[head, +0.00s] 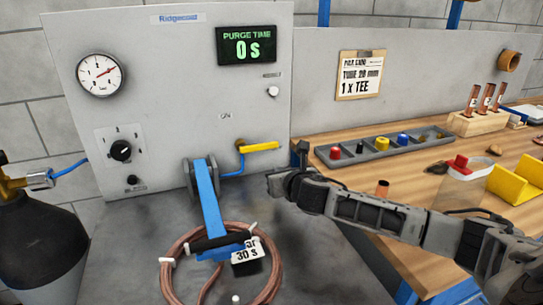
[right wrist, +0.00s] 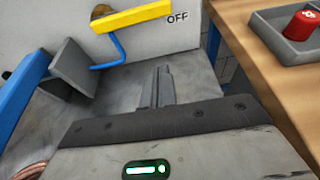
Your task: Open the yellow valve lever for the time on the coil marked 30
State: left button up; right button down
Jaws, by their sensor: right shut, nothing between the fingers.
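The yellow valve lever (head: 260,146) sticks out sideways from the grey panel (head: 160,60), pointing right. In the right wrist view the lever (right wrist: 134,16) points toward the OFF label (right wrist: 178,17). The ON label (head: 225,115) is above and left of it. The display (head: 247,45) reads PURGE TIME 0 s. The copper coil (head: 173,280) lies on the grey bench and its white tag (head: 247,254) reads 30 s, partly folded. My right gripper (head: 270,179) is shut and empty, below the lever and apart from it. In the right wrist view its fingers (right wrist: 161,87) are together.
A blue arm (head: 208,200) reaches from the panel over the coil. A gas cylinder (head: 40,255) stands at the left. At right, a wooden bench (head: 400,180) holds a parts tray (head: 350,157), a yellow block (head: 515,185) and a tube rack (head: 475,122). A job card (head: 360,75) hangs behind.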

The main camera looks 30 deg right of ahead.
aim_at(259, 147)
jog(key=x, duration=0.6)
jog(key=shift+w+f, duration=0.2)
jog(key=shift+w, duration=0.15)
notch_tip(259, 147, up, 3)
jog(key=shift+f+p, duration=0.1)
jog(key=shift+p, duration=0.35)
jog(key=shift+r, duration=0.4)
pick_arm(q)
jog(key=shift+w+r, duration=0.25)
jog(key=shift+r, duration=0.15)
pick_arm(e)
jog(key=shift+r, duration=0.25)
